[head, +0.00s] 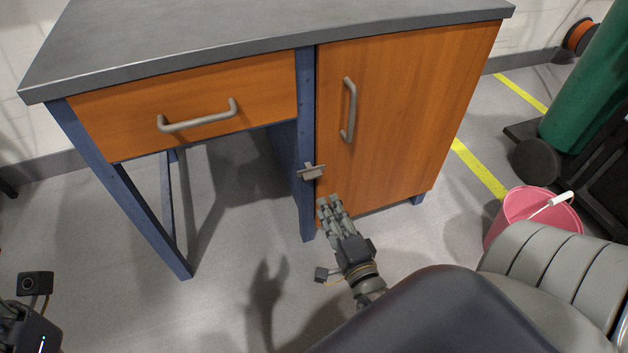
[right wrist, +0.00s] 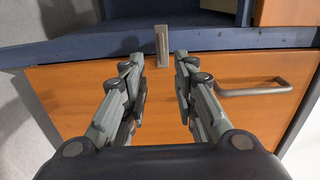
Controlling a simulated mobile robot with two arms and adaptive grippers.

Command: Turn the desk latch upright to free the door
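The desk latch (head: 313,172) is a small grey bar on the blue post of the desk. It lies roughly level and reaches across the edge of the orange cabinet door (head: 405,115), which is closed. My right gripper (head: 329,201) is just below the latch in the head view, pointing up at it. In the right wrist view the gripper (right wrist: 160,62) is open, with the latch (right wrist: 161,46) ahead, lined up with the gap between the fingertips. I see no clear contact. Part of my left gripper's body (head: 30,332) shows at the lower left; its fingers are not visible.
The door has a grey bar handle (head: 349,110). A drawer (head: 105,112) with a handle is left of the post, with open space below. A pink bucket (head: 505,212) and a green cylinder (head: 590,100) stand at the right. The floor before the desk is clear.

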